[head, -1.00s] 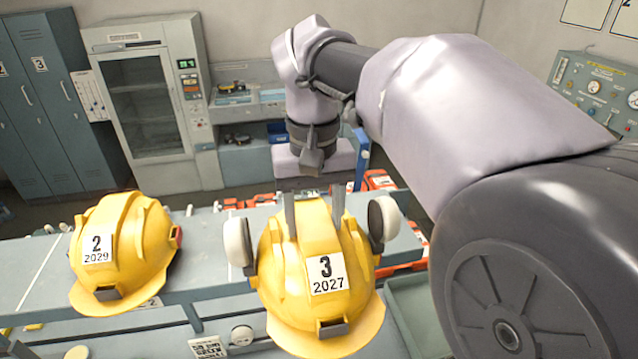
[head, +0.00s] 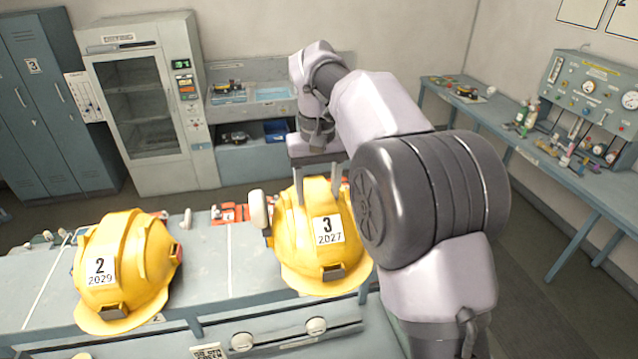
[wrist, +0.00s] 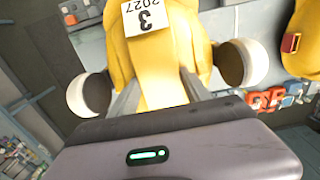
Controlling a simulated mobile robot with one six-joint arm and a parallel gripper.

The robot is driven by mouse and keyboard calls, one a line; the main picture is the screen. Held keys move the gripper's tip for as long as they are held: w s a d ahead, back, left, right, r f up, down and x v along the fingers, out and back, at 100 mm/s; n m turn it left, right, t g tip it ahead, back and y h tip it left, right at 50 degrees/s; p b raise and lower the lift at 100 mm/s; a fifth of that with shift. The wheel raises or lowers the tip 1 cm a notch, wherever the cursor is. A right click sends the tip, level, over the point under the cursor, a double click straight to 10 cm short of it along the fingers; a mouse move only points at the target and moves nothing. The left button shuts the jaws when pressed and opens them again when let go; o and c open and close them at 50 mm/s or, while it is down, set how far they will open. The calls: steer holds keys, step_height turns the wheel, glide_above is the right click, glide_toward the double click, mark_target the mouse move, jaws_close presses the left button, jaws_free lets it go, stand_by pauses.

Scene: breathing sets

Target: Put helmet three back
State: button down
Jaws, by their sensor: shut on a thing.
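Helmet three (head: 303,262) is yellow, with a white label reading 3 and 2027 and round ear cups at its sides. My gripper (head: 319,188) is shut on its crown from above. The helmet is upright at the right part of the grey bench top (head: 205,262); I cannot tell whether it touches the bench. In the wrist view the helmet (wrist: 190,45) sits between the two grey fingers (wrist: 160,92), with an ear cup on each side. My arm hides the helmet's right side in the head view.
Yellow helmet two (head: 142,250), labelled 2029, stands on the bench to the left. Bench top between the helmets is clear. Red-orange gear (head: 231,213) lies at the bench's back edge. A side table (head: 560,165) with bottles and gauges stands at right.

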mark_target(319, 185)
steer(key=shift+w+d+p, duration=0.2)
steer(key=shift+w+p, duration=0.3)
steer(key=shift+w, duration=0.75)
steer(key=shift+w+f, duration=0.2)
steer(key=shift+w, duration=0.05)
steer(key=shift+f, duration=1.8)
steer(key=shift+c, duration=2.4)
jaws_free()
steer(key=shift+s, duration=0.1)
